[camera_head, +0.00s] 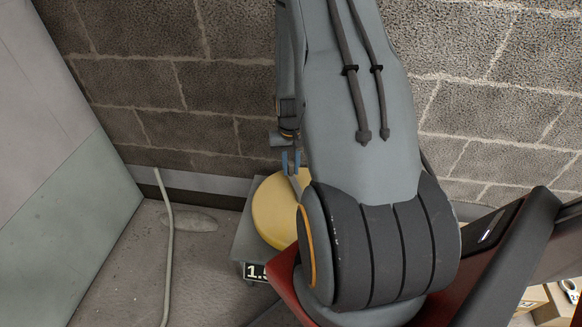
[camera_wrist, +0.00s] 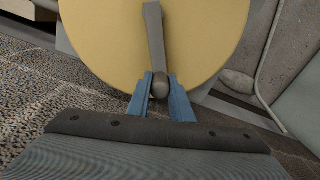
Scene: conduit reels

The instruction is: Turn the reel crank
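The yellow reel (camera_head: 270,212) stands low near the brick wall, partly hidden behind my arm in the head view. Its round face (camera_wrist: 105,40) fills the top of the wrist view. A grey crank (camera_wrist: 155,35) runs down across the face and ends in a rounded handle (camera_wrist: 160,86). The crank also shows small in the head view (camera_head: 295,184). My gripper (camera_wrist: 160,80), with blue fingers, points at the reel. The fingers lie on either side of the handle, and it fills the gap between them. In the head view the gripper (camera_head: 291,161) is at the reel's upper edge.
The reel sits at a grey box-like stand (camera_head: 243,245) with a black label starting "1." A thin grey conduit (camera_head: 168,240) rises from the floor at left, beside a large pale panel (camera_head: 70,180). An open carton (camera_head: 545,305) is at lower right.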

